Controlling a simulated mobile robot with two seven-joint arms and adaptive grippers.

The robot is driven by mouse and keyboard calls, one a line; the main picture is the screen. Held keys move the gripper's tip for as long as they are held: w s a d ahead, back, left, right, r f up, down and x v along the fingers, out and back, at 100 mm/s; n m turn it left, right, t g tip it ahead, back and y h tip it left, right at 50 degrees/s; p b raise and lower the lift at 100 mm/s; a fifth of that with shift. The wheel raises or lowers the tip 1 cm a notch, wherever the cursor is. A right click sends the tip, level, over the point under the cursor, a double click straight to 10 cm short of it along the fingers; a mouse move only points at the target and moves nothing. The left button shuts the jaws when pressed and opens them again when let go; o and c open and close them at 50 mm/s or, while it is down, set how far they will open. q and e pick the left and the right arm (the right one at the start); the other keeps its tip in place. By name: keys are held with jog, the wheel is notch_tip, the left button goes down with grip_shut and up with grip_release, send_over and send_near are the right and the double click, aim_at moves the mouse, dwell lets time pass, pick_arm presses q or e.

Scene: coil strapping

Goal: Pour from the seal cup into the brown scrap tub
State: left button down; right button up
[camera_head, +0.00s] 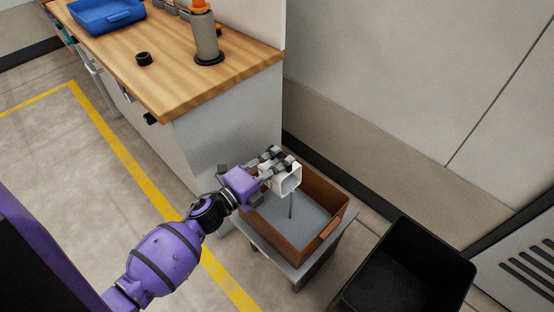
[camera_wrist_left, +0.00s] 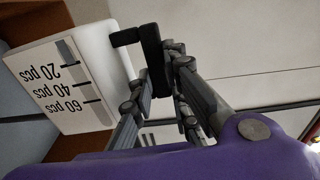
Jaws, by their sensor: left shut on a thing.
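The white seal cup (camera_head: 289,182) is held in my left gripper (camera_head: 275,167), above the brown scrap tub (camera_head: 325,187). The cup is tipped over, its mouth facing the lower right in the head view. A thin dark grey streak drops from below its mouth toward the tub; I cannot tell separate pieces in it. In the left wrist view the cup (camera_wrist_left: 105,48) shows upside-down marks for 20, 40 and 60 pcs, with the gripper fingers (camera_wrist_left: 140,60) against it. The tub's visible floor is grey. My right gripper is not in view.
The tub stands on a low grey stand (camera_head: 300,272). A black bin (camera_head: 430,262) is to its right. A wooden-topped bench (camera_head: 180,75) stands behind, with a blue tray (camera_head: 105,14), a grey orange-topped cylinder (camera_head: 206,38) and a small black ring (camera_head: 144,58).

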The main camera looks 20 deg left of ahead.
aim_at(288, 170)
pick_arm(q)
jog(key=shift+d, duration=0.1)
dwell(0.3)
jog(key=shift+s+d+f+m+b, duration=0.15)
jog(key=shift+s+d+m+b, duration=0.15)
jog(key=shift+d+m, duration=0.25)
jog(key=shift+s+d+m, duration=0.15)
jog(key=shift+d+m, duration=0.35)
jog(key=shift+m, duration=0.15)
jog(key=shift+d, duration=0.15)
jog(key=shift+s+d+m, duration=0.25)
jog(key=shift+d+m, duration=0.2)
jog(key=shift+m, duration=0.05)
jog(key=shift+d, duration=0.1)
dwell(0.4)
